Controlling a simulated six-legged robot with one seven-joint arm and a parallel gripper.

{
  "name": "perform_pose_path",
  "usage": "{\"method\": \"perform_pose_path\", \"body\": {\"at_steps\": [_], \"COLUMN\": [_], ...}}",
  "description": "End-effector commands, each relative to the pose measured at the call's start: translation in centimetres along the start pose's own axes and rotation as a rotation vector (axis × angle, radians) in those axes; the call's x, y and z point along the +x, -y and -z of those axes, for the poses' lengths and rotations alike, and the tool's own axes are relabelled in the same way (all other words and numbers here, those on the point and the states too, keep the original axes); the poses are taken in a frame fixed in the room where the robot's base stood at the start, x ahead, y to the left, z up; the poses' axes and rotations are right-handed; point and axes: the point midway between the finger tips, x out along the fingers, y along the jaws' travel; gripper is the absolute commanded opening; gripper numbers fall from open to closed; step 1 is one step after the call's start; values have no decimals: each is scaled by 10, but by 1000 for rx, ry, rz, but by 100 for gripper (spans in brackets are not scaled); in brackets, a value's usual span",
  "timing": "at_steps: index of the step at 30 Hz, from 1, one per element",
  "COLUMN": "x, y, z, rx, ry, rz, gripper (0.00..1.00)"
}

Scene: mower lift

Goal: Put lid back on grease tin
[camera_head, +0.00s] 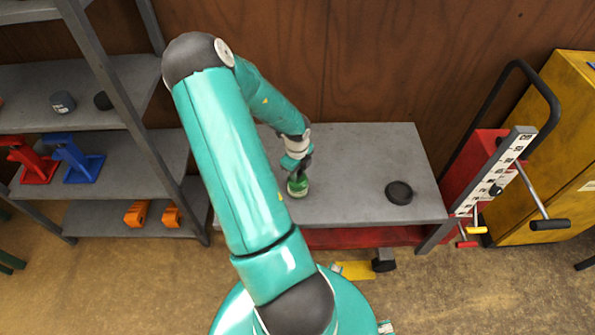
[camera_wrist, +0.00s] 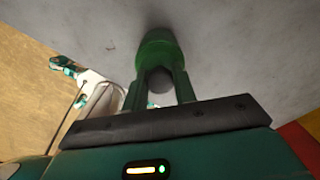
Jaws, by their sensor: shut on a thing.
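A small green round piece (camera_head: 297,188) is at the end of my arm, at or just above the grey bench top. My gripper (camera_head: 300,171) points down and is shut on it. In the wrist view the green piece (camera_wrist: 157,48) lies at the fingertips (camera_wrist: 160,72), with a dark grey round part between the fingers. I cannot tell whether this piece is the tin or its lid. A black round, flat piece (camera_head: 398,192) lies apart on the right of the bench; I cannot tell if it belongs to the tin.
The bench (camera_head: 350,150) is clear between the two pieces. A shelf rack (camera_head: 130,85) on the left holds a grey can (camera_head: 62,102), a black disc (camera_head: 103,100) and red, blue and orange stands. A red jack (camera_head: 480,180) and yellow cabinet (camera_head: 555,150) are at the right.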

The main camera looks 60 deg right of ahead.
Motion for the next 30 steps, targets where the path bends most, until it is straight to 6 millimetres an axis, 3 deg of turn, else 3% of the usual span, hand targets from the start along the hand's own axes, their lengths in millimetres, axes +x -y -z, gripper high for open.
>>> {"method": "perform_pose_path", "body": {"at_steps": [6, 7, 10, 17, 20, 30], "x": [0, 0, 0, 0, 0, -2], "y": [0, 0, 0, 0, 0, 0], "z": [0, 0, 0, 0, 0, 0], "rx": [0, 0, 0, 0, 0, -1], "ry": [0, 0, 0, 0, 0, 1], "rz": [0, 0, 0, 0, 0, 1], "gripper": [0, 31, 51, 55, 74, 74]}}
